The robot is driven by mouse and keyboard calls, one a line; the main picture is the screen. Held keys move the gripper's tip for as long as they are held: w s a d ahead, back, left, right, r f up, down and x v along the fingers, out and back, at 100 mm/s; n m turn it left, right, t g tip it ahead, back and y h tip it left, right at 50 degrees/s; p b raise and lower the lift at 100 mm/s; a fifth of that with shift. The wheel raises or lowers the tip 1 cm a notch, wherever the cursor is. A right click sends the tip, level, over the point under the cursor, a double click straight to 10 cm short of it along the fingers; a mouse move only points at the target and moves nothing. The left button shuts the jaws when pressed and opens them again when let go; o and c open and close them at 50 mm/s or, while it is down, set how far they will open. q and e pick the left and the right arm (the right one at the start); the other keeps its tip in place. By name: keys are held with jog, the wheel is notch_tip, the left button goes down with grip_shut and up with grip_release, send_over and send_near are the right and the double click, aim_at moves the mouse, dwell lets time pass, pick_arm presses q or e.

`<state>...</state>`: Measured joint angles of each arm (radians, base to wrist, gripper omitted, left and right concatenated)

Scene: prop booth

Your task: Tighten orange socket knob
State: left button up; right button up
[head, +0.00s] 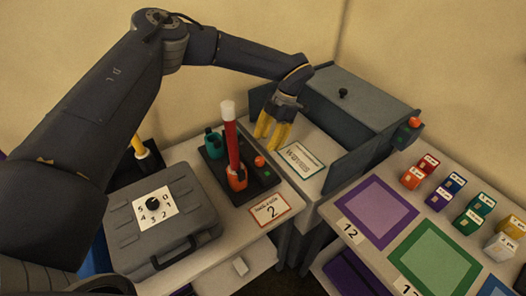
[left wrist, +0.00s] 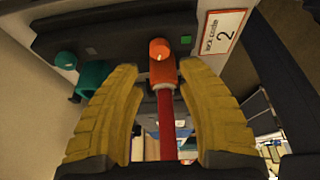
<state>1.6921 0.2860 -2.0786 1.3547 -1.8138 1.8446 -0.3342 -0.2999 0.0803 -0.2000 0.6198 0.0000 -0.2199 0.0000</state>
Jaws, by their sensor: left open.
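The orange socket (head: 237,178) stands on a dark base and holds a red rod (head: 232,140) with a white top. Its small orange knob (head: 259,161) sits on the base to the right of the rod. In the left wrist view the orange knob (left wrist: 159,49) is just beyond the fingertips, with the orange socket (left wrist: 163,71) and red rod (left wrist: 166,125) below it. My left gripper (head: 271,136) is open, yellow fingers pointing down, above and behind the knob. In the left wrist view its fingertips (left wrist: 159,72) frame the socket. My right gripper is not in view.
A teal socket (head: 213,143) shares the base, behind the orange one. A grey case (head: 185,235) with a dial lies to the left. A card marked 2 (head: 270,210) lies in front. A grey open box (head: 350,110) stands behind on the right.

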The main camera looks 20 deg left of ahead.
pick_arm(q)
jog(key=shift+v, duration=1.85)
jog(key=shift+o, duration=1.3)
jog(key=shift+s+f, duration=0.15)
jog(key=shift+f, duration=0.05)
jog(key=n+g+h, duration=0.1)
jog(key=n+h, duration=0.2)
jog(key=n, duration=0.4)
send_near(260, 160)
jog(key=x, duration=1)
jog(key=shift+a, duration=0.1)
